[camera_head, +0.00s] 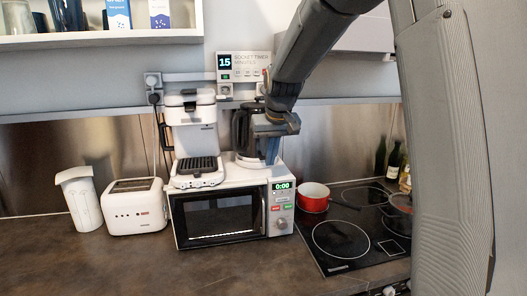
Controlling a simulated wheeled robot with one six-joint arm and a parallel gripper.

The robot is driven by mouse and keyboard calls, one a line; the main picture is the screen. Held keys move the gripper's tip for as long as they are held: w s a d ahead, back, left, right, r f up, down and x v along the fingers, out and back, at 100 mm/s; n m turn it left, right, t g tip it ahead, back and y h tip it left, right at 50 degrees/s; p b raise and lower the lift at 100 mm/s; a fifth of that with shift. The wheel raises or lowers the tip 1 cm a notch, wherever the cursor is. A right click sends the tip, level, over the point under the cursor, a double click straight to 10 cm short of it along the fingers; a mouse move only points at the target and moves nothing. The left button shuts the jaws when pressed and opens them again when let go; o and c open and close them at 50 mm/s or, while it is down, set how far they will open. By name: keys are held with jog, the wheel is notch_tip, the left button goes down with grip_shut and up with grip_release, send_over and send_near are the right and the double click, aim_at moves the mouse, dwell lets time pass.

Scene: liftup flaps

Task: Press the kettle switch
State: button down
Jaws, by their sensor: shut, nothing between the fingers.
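A dark kettle (240,132) with a pale base stands on top of the white microwave (218,219), to the right of the coffee machine (195,138). My arm reaches down from the upper right. My gripper (268,133) is shut and empty at the kettle's right side, overlapping it in the picture. I cannot tell whether the gripper touches the kettle. The kettle's right side is partly hidden behind my gripper, and I cannot make out its switch.
A white toaster (136,206) and a white jug-like container (82,199) stand left of the microwave. A red pot (313,197) sits on the black hob (345,240). The front counter is clear.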

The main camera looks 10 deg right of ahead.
jog(key=p, duration=0.1)
send_near(263, 158)
jog(key=s, duration=0.1)
jog(key=shift+s+r+t, duration=0.1)
jog(key=shift+r+t, duration=0.3)
jog(key=shift+f, duration=0.15)
jog(key=shift+b+x, duration=2.25)
jog(key=shift+x, duration=1.1)
